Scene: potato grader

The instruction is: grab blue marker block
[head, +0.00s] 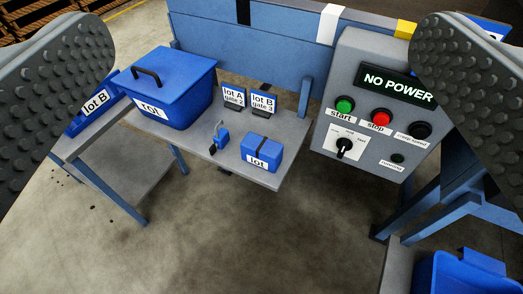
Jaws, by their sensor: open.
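A small blue block (261,151) with a dark band across its top and a white "lot" label sits on the grey shelf (190,150), near its right front corner. It is the thing that best fits the blue marker block. My gripper (262,45) is open, with one ridged grey finger at each upper side of the view. Nothing is between the fingers close up; the shelf and the block lie beyond them, apart from both.
A blue lidded box (169,87) with a black handle stands left on the shelf. A grey control panel (370,105) reading "NO POWER" rises right. A blue bin (462,275) is lower right.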

